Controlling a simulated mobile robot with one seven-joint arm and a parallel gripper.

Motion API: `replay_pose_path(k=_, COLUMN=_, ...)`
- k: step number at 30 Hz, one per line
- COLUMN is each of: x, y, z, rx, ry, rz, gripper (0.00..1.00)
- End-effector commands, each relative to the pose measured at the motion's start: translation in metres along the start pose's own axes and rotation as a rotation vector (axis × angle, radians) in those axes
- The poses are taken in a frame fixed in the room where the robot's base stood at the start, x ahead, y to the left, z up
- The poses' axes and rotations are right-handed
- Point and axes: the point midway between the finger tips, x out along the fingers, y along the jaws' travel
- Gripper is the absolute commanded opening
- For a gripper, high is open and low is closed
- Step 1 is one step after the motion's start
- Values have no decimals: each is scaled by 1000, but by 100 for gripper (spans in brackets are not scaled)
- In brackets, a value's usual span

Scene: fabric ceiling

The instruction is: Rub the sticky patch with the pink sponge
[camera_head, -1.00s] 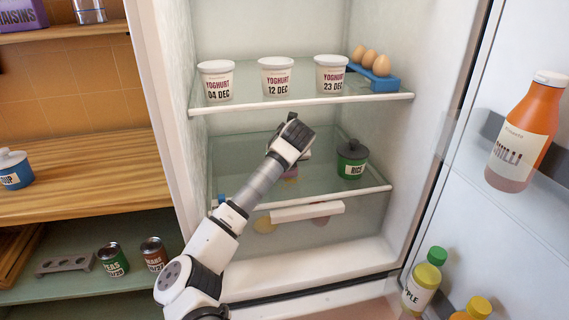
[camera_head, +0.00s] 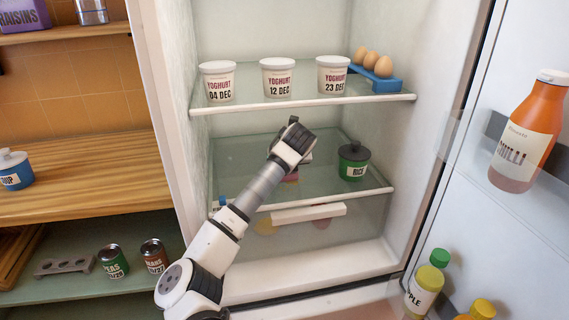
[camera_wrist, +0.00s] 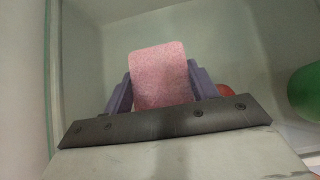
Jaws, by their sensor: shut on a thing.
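The pink sponge (camera_wrist: 160,75) is held between the two fingers of my gripper (camera_wrist: 160,88) in the wrist view. Whether the sponge touches the shelf (camera_head: 240,155) I cannot tell. The sticky patch is not clearly seen; a small red spot (camera_wrist: 225,90) shows beside the right finger in the wrist view, and I cannot tell what it is.
A green rice pot (camera_head: 353,162) stands on the same shelf, right of my gripper. Yoghurt tubs (camera_head: 278,80) and a blue egg holder (camera_head: 376,80) stand on the shelf above. The fridge door (camera_head: 480,200) with bottles is open at right. The shelf's left part is clear.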

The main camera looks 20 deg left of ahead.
Motion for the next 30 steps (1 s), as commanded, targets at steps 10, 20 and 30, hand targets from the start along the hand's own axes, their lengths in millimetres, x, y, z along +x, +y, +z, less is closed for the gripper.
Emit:
replay_pose_path(k=10, x=6, y=0, z=-6, rx=0, ry=0, rz=0, gripper=40)
replay_pose_path(k=20, x=9, y=0, z=-9, rx=0, ry=0, rz=0, gripper=40)
replay_pose_path(k=30, x=-5, y=0, z=-27, rx=0, ry=-1, rz=-2, gripper=40)
